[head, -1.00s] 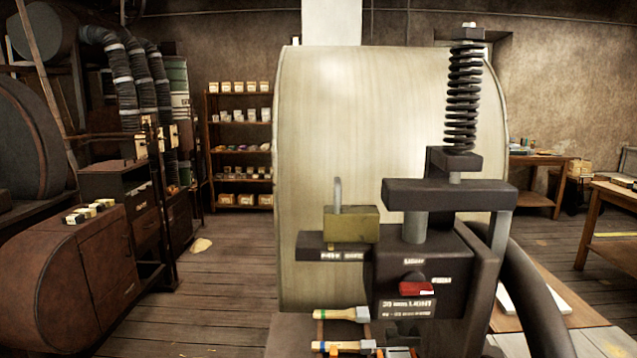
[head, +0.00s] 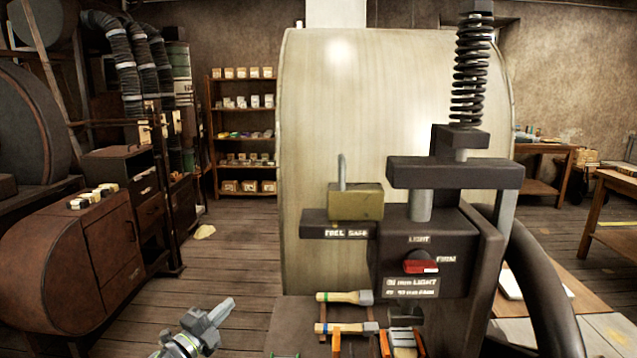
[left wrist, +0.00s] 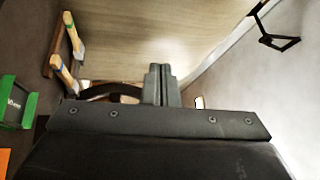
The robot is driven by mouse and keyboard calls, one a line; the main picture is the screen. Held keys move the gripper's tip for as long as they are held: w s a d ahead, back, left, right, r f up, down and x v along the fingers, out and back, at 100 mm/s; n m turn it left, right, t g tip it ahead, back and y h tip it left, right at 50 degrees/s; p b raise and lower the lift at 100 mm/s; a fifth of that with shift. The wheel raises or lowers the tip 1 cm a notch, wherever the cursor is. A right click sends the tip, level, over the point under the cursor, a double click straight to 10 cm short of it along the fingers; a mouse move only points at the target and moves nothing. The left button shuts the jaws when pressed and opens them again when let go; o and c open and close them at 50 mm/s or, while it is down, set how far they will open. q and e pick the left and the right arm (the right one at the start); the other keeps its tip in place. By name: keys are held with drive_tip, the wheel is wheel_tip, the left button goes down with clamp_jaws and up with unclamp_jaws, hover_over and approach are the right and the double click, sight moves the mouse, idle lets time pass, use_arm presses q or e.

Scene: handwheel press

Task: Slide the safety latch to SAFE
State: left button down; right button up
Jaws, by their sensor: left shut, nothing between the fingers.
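The safety latch (head: 356,203) is an olive-brass block with a grey upright loop. It sits on a dark bracket (head: 312,222) on the left of the press, towards the bracket's right part. FREE and SAFE are lettered on the bracket's front below it; which word the latch marks I cannot tell. My left gripper (head: 224,308) is shut and empty, low and left of the latch, well apart from it. Its closed fingers also show in the left wrist view (left wrist: 160,82), where the latch cannot be made out. My right gripper is not in view.
The press body (head: 425,250) carries a red selector knob (head: 421,267) between LIGHT and FIRM. Wooden-handled tools (head: 342,297) lie in front below the latch. A big pale drum (head: 320,120) stands behind. The space between my left gripper and the bracket looks clear.

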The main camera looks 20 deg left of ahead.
use_arm(q)
drive_tip(key=s+d+r+m+g+h, duration=0.1)
drive_tip(key=d+r+m+g+h, duration=0.15)
drive_tip(key=r+m+h, duration=0.55)
drive_tip(key=s+d+r+m+g+h, duration=0.1)
drive_tip(key=d+r+m+g, duration=0.15)
drive_tip(key=r+m, duration=0.65)
drive_tip(key=s+d+r+m+g+h, duration=0.15)
drive_tip(key=d+r+m+h, duration=0.3)
drive_tip(key=r, duration=0.75)
drive_tip(key=s+d+r+m+g+b, duration=0.1)
drive_tip(key=s+d+r+m+g, duration=0.2)
drive_tip(key=s+r+m+g, duration=0.3)
wheel_tip(320, 180, up, 3)
drive_tip(key=m+g+h, duration=0.1)
drive_tip(key=m, duration=0.2)
drive_tip(key=shift+s+d+m+g, duration=0.15)
drive_tip(key=shift+d+m+g, duration=0.2)
